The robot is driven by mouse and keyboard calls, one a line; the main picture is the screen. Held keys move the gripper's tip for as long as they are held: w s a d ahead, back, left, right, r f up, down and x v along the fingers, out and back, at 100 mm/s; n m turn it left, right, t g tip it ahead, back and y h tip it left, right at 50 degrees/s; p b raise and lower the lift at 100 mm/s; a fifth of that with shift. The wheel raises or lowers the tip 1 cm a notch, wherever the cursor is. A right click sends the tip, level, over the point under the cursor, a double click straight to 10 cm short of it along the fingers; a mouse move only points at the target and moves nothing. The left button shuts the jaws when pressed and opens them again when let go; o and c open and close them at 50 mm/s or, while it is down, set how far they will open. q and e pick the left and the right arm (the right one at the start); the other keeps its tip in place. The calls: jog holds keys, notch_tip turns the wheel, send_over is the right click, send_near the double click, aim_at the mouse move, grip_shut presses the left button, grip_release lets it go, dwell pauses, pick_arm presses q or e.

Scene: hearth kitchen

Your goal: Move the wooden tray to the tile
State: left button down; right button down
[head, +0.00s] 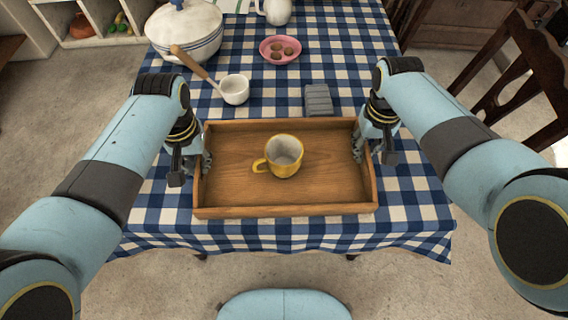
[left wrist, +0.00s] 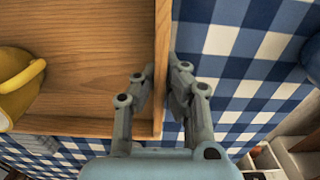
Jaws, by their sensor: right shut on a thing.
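The wooden tray (head: 230,205) lies on the checked cloth, with a yellow mug (head: 285,158) standing in it. My left gripper (head: 204,160) is at the tray's left end wall. In the left wrist view its fingers (left wrist: 160,70) straddle that wall, one inside and one outside, close against it. My right gripper (head: 360,150) is shut on the tray's right end wall; its fingers are partly hidden by the arm. The mug also shows in the left wrist view (left wrist: 15,85). I cannot make out a sure tile; a small grey ribbed slab (head: 318,100) lies just behind the tray.
A dark chair (head: 515,80) stands at right.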

pick_arm(q)
jog(key=shift+r, duration=0.15)
pick_arm(e)
jog(key=shift+r, duration=0.15)
